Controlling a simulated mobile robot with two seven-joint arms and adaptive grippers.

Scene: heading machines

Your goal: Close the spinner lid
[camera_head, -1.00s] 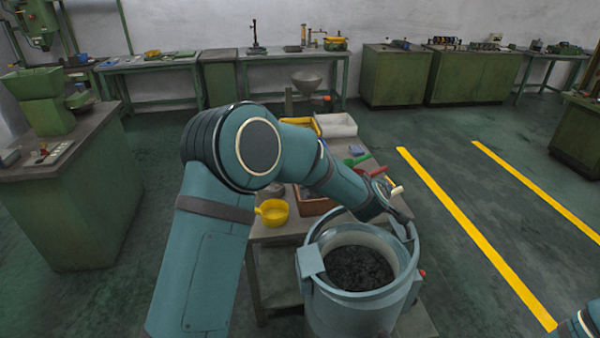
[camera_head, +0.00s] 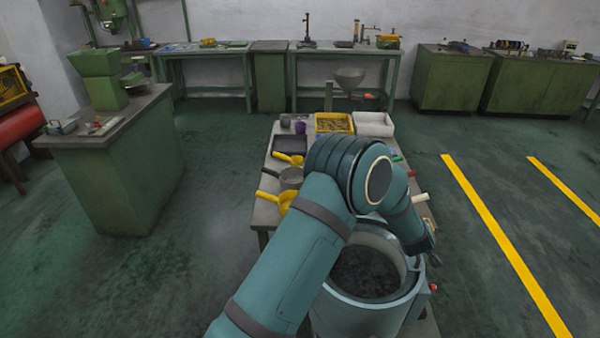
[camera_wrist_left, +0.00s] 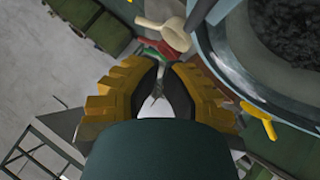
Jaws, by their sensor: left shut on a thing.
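The spinner (camera_head: 345,312) is a round teal drum with dark grainy contents, at the lower middle of the head view. Its rim and dark contents also show at the upper right of the wrist view (camera_wrist_left: 287,22). The spinner lid appears as a ring-like teal edge (camera_head: 359,228) at the drum's top, partly hidden by my left arm. My left gripper (camera_head: 428,246) is at the drum's right side. In the wrist view its yellow-and-black fingers (camera_wrist_left: 160,82) are close together beside the rim; the held part is mostly hidden. My right gripper is out of view.
A green cabinet (camera_head: 125,165) stands at left. Floor is open on both sides, with yellow lines (camera_head: 500,240) at right.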

